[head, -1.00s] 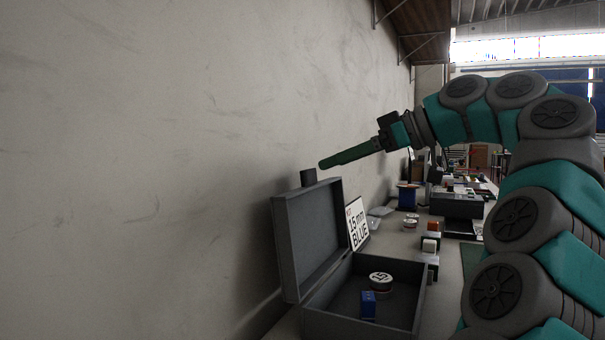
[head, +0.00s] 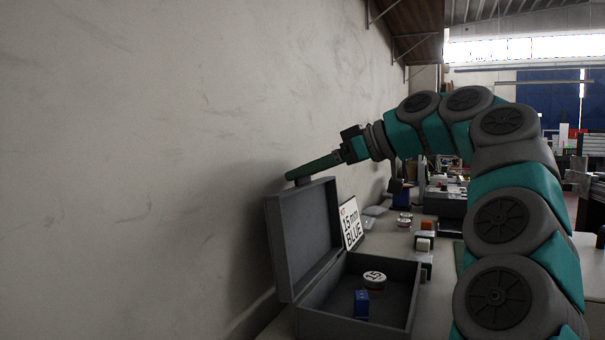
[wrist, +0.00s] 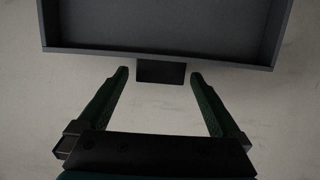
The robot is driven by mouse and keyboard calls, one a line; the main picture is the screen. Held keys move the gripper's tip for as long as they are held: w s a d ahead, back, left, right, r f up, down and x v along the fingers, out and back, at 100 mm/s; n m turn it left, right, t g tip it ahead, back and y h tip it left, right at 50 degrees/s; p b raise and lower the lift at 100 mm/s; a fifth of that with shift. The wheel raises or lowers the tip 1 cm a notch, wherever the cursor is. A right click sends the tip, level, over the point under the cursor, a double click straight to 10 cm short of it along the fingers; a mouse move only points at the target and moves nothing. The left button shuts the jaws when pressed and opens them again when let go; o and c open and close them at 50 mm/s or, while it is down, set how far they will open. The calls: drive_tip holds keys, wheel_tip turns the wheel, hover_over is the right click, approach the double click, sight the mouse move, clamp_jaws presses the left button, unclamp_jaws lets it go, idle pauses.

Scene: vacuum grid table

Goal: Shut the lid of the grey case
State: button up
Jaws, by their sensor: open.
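The grey case (head: 385,325) stands on the table with its lid (head: 305,235) raised upright on the left, near the wall. Inside lie a round white-topped tin (head: 374,279) and a small blue box (head: 361,304). My gripper (head: 290,177) is at the lid's top edge in the head view; whether it touches is unclear there. In the wrist view my gripper (wrist: 158,80) is open, its two green fingers apart. A dark tab (wrist: 160,71) on the lid's edge (wrist: 160,55) lies between and just beyond the fingertips.
The plain wall (head: 130,150) runs close along the left.

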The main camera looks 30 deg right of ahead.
drive_tip(key=shift+x, duration=0.9)
clamp_jaws()
idle(0.4)
drive_tip(key=shift+a, duration=0.1)
